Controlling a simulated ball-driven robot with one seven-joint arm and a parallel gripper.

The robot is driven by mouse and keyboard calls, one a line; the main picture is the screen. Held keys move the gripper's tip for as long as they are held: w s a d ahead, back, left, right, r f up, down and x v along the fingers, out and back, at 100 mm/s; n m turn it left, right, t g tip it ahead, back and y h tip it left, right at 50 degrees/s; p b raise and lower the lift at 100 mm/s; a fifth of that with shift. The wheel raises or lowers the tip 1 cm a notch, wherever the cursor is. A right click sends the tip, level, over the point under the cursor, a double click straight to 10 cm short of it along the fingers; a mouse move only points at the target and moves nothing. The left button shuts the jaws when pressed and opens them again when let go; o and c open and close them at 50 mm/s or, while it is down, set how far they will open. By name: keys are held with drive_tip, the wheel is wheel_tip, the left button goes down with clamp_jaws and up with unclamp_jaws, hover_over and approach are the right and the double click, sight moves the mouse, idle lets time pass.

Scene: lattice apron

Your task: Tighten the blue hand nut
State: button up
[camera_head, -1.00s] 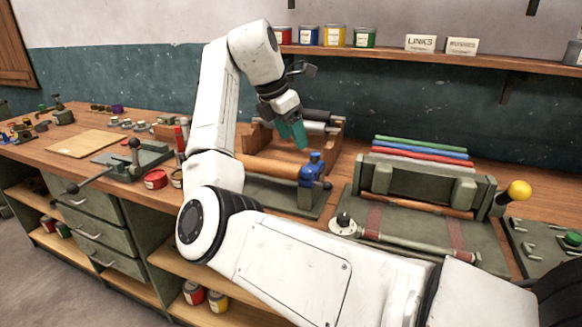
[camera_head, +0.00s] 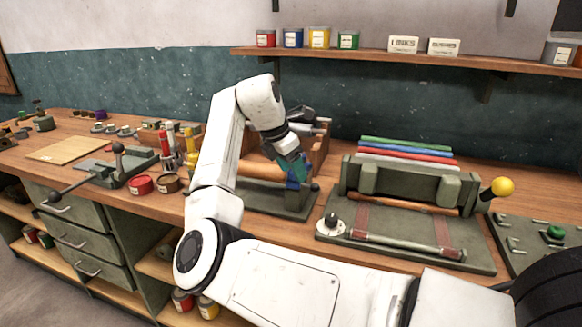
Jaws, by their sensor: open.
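The blue hand nut (camera_head: 297,172) sits at the right end of a wooden roller (camera_head: 258,170) on a green bench fixture (camera_head: 280,198). My gripper (camera_head: 294,172), with teal fingers, is lowered at the nut from above and behind. The fingers overlap the nut in the picture and hide much of it. I cannot tell whether they touch it. A dark knob (camera_head: 314,187) shows just right of the nut.
A green press with a yellow-knobbed lever (camera_head: 502,187) and coloured rods (camera_head: 405,150) stands to the right. A shelf (camera_head: 400,58) runs above.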

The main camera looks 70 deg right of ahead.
drive_tip(key=shift+c, duration=0.2)
drive_tip(key=c, duration=1)
drive_tip(key=shift+r+m+p, duration=0.3)
drive_tip(key=shift+p, duration=0.75)
drive_tip(key=shift+f+m+g+p, duration=0.1)
drive_tip(key=shift+m+g+p, duration=0.2)
drive_tip(key=shift+p, duration=0.3)
drive_tip(key=shift+f, duration=0.1)
drive_tip(key=shift+w, duration=0.1)
drive_tip(key=shift+f, duration=0.1)
drive_tip(key=o, duration=1)
drive_tip(key=shift+o, duration=0.2)
